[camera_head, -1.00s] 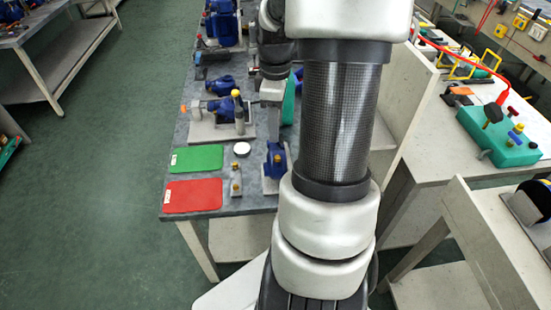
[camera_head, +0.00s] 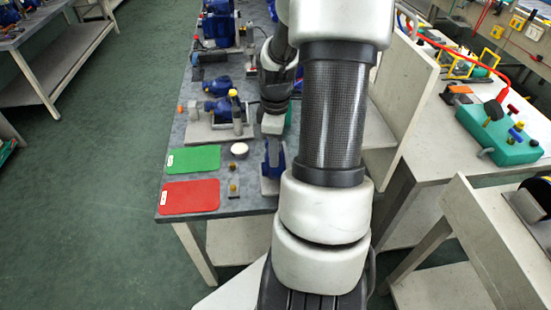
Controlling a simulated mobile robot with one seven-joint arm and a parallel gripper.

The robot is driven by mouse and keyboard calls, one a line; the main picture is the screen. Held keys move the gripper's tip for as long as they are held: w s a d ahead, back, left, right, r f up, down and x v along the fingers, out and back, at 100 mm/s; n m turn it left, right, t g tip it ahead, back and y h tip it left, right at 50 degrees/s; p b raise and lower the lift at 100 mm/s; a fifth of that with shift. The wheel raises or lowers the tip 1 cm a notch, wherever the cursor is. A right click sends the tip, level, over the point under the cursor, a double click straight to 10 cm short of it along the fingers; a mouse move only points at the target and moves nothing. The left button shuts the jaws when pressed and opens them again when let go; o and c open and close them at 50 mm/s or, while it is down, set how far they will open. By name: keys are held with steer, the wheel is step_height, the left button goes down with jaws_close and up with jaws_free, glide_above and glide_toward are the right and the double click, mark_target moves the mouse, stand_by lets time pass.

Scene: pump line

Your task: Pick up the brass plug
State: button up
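A small brass-coloured piece (camera_head: 233,188) stands on a little grey plate beside the red mat, near the front of the grey bench (camera_head: 240,208). It is too small to tell for sure that it is the brass plug. My gripper (camera_head: 272,126) hangs over the bench, beyond and to the right of that piece, just above and behind a blue pump part (camera_head: 273,160) on a pale base. Its fingers are too small and partly hidden to show whether they are open. I see nothing clearly held.
A green mat (camera_head: 193,159) and a red mat (camera_head: 190,197) lie at the bench's left front. A white round piece (camera_head: 239,148) sits beside the green mat. A blue pump (camera_head: 218,108) on a plate stands behind. An upright pale panel (camera_head: 405,90) is right of my arm.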

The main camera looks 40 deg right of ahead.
jaws_close()
step_height(320, 180, up, 10)
steer(key=p, duration=0.2)
stand_by(0.4)
